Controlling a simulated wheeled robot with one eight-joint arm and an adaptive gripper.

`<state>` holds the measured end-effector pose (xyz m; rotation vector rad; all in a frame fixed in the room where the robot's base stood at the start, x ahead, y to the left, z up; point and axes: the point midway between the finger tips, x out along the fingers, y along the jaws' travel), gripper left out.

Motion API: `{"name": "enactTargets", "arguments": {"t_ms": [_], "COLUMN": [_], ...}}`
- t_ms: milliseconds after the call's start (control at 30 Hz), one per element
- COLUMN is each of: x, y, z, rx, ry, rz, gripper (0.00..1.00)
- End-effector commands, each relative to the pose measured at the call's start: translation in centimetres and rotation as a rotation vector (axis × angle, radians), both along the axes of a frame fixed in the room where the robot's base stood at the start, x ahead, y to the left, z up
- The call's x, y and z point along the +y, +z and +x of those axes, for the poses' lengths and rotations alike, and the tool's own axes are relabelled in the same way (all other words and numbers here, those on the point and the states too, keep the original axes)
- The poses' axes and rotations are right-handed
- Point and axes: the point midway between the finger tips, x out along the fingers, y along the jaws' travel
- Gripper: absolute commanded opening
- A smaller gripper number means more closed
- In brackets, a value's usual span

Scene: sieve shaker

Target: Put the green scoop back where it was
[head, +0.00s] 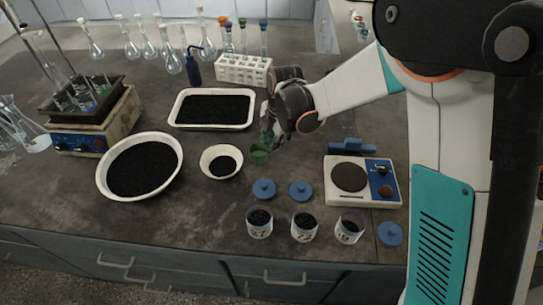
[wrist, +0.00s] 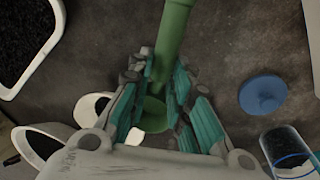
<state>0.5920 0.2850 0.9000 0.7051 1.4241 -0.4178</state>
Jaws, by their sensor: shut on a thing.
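The green scoop (head: 259,153) hangs from my gripper (head: 268,136), just right of the small white bowl (head: 221,162) in the head view. In the wrist view my gripper (wrist: 165,105) has its teal-padded fingers around the green scoop (wrist: 174,40). The scoop's handle points to the top of that view, and its round cup shows lower, between the fingers. The fingers partly hide the scoop. I cannot tell whether the cup holds anything.
A white tray (head: 213,91) and a large white bowl (head: 103,180) hold black grains. Several labelled jars (head: 304,228) and blue lids (head: 264,189) stand near the front edge. A scale (head: 362,196) is at the right, and a tube rack (head: 243,72) is behind. Bare table lies between.

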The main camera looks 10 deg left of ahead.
Motion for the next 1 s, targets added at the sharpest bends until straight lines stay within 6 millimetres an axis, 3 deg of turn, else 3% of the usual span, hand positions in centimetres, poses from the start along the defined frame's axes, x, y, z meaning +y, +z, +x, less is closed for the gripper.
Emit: {"name": "enactTargets", "arguments": {"t_ms": [267,500,900,933,1000], "x": [0.0,0.0,0.0,0.0,0.0], "y": [-2.0,-5.4,-5.8,-5.7,-5.7], "z": [0.0,0.0,0.0,0.0,0.0], "rx": [0.0,0.0,0.0,0.0,0.0], "ry": [0.0,0.0,0.0,0.0,0.0], "rz": [0.0,0.0,0.0,0.0,0.0], "gripper": [0.0,0.0,0.0,0.23,0.39]}}
